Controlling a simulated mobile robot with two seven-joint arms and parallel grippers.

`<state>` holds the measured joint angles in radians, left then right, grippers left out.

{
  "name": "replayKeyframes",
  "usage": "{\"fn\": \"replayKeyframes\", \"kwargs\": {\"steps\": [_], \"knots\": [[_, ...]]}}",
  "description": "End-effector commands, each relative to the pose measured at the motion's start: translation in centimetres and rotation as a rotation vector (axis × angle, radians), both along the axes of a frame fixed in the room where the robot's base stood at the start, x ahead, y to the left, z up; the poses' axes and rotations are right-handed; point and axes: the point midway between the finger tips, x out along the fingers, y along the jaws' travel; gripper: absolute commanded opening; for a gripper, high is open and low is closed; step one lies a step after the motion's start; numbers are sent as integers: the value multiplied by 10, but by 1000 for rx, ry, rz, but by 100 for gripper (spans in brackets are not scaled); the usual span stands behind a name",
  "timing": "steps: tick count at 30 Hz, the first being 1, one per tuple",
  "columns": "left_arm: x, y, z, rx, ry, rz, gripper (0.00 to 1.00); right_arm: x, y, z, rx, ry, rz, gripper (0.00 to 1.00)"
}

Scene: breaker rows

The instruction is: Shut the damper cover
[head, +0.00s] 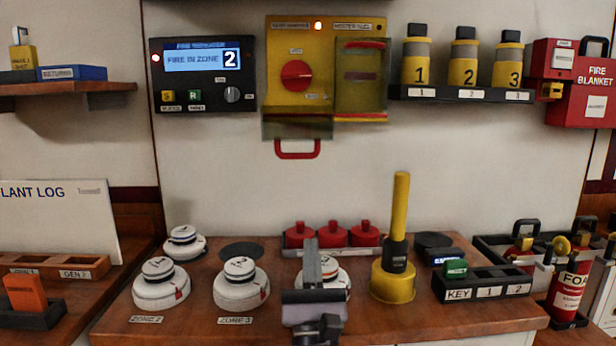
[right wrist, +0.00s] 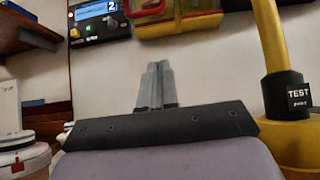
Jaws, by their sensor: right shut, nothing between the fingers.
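The yellow panel (head: 318,24) on the wall has a red knob (head: 297,75) on its left half, uncovered. A see-through olive cover (head: 297,127) hangs below that half, swung down and open, with a red handle (head: 297,155) at its lower edge. A second greenish cover (head: 360,95) lies over the panel's right half. My right gripper (head: 311,242) is shut and empty, below the red handle and apart from it, over the counter. Its fingers also show in the right wrist view (right wrist: 155,85), pointing toward the wall. My left gripper is not in view.
A yellow test pole (head: 400,210) stands upright right of my right gripper. White detectors (head: 240,285) sit on the wooden counter, one partly hidden behind the gripper. Red-knobbed parts (head: 333,234) stand behind it. The wall between counter and panel is clear.

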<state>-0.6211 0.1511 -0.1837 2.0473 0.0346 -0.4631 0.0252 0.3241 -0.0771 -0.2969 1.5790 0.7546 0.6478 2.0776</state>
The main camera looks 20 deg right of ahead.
Motion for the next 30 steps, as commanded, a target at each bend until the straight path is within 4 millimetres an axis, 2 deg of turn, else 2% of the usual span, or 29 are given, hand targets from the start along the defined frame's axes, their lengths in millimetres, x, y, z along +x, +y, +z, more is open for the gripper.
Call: {"fn": "replayKeyframes", "kwargs": {"steps": [8,22,25,30], "knots": [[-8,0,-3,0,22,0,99,9,-3,12,11,-8,4,0],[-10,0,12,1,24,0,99,71,-21,74,8,-7,4,0],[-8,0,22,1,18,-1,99,70,-20,92,11,-7,5,0],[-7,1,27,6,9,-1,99,71,-20,107,10,-5,5,0]]}}
